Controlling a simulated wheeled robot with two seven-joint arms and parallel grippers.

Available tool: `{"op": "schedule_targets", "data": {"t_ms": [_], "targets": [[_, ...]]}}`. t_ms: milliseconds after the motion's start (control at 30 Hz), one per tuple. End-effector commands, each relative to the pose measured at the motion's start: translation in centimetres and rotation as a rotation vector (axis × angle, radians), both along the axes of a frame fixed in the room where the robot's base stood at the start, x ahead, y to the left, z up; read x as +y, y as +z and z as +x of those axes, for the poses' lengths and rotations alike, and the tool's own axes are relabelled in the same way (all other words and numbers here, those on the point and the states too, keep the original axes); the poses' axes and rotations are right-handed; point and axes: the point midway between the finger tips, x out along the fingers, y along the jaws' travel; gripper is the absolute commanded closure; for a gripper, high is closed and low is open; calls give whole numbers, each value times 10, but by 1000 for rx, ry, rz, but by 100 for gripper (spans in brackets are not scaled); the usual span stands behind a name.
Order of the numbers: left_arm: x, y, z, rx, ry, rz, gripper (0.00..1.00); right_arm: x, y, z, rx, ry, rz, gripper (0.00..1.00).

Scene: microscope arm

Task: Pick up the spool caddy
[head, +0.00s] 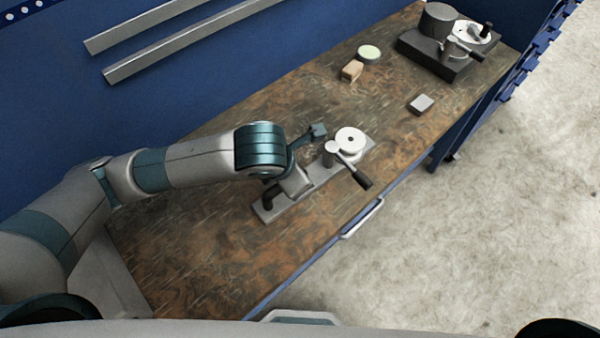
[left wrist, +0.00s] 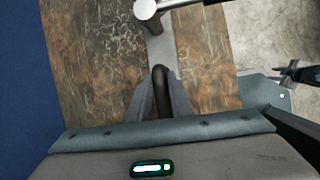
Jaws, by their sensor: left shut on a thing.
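The spool caddy (head: 318,172) is a long grey plate on the workbench. It carries a white disc, a short pale post with a side arm ending in a black grip, and a dark upright handle at its near left end. My left gripper (left wrist: 163,88) is shut on that dark handle, which shows between its fingers in the left wrist view. The caddy's plate (left wrist: 160,48) runs away from the fingers there. In the head view my left wrist hides part of the handle and plate. I cannot tell whether the plate touches the bench.
The worn brown bench (head: 215,250) is clear around the caddy. Farther back are a tan block (head: 352,71), a pale green round piece (head: 369,52), a small grey box (head: 421,104) and a dark device (head: 437,55). A blue wall stands behind; the bench's front edge has a drawer handle (head: 362,218).

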Motion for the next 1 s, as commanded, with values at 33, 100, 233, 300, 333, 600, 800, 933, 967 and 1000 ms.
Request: {"op": "schedule_targets", "data": {"t_ms": [33,100,233,300,333,600,800,933,967,1000], "targets": [[-1,4,1,-6,0,-5,100,0,-2,0,0,0,0,69],[-1,7,2,-6,-1,-4,100,1,-4,0,-1,0,1,69],[-1,18,1,-7,-3,-4,100,2,-10,0,-1,-1,2,69],[-2,26,2,-7,-1,-6,100,4,-13,0,-1,-1,4,69],[-2,30,2,-7,-1,-5,100,4,-15,0,-1,-2,4,69],[-23,52,-10,-5,-5,-7,100,6,-26,1,-1,-1,6,69],[-51,74,-24,-8,-7,-4,100,6,-26,1,-1,-1,6,69],[-66,84,-32,-8,-5,-2,100,5,-27,1,-1,-2,4,69],[-70,86,-34,-7,-6,-4,100,4,-29,1,-1,-1,4,69],[-75,89,-36,-7,-5,-5,100,4,-29,1,-1,-1,3,69]]}}
